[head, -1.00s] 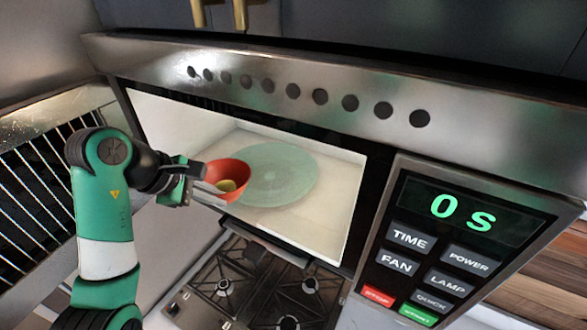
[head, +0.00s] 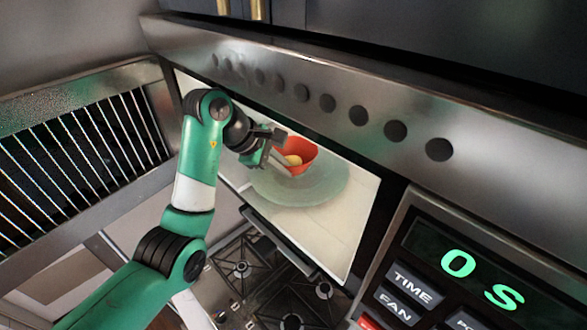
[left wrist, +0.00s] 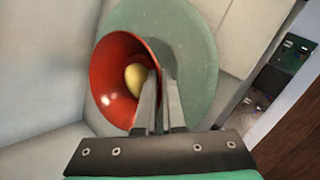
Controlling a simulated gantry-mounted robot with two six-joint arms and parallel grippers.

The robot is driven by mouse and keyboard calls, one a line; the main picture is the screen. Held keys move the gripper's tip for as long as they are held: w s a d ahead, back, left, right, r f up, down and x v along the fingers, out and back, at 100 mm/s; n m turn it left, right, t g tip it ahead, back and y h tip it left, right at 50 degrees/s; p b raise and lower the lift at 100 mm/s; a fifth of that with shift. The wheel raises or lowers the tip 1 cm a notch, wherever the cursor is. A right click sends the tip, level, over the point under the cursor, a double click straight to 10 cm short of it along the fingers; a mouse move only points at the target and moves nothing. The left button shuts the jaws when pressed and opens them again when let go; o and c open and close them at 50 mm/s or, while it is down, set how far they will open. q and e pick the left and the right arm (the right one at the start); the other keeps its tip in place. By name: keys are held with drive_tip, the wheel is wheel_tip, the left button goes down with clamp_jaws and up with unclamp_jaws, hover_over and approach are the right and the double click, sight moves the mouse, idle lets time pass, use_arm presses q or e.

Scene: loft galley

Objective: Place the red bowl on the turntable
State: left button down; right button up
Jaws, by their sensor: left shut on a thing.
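The red bowl (head: 300,158) is inside the open microwave, over the far part of the round green glass turntable (head: 312,192). A yellowish round item (head: 293,160) lies in the bowl. My left gripper (head: 280,150) is shut on the bowl's near rim. In the left wrist view the fingers (left wrist: 158,98) pinch the wall of the bowl (left wrist: 112,85), with the turntable (left wrist: 195,60) behind and to the right. The bowl looks tilted there. I cannot tell whether its base touches the glass. My right gripper is not in view.
The microwave's vented top frame (head: 330,105) runs just above the opening. Its control panel (head: 455,275) stands at the right and reads 0 S. A gas stove (head: 270,280) lies below. The front of the turntable is bare.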

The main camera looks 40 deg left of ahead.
use_arm(q)
drive_tip(key=shift+s+a+f, duration=0.1)
drive_tip(key=shift+s+f, duration=0.1)
drive_tip(key=shift+f, duration=0.25)
drive_tip(key=shift+f, duration=0.1)
drive_tip(key=c, duration=1)
unclamp_jaws()
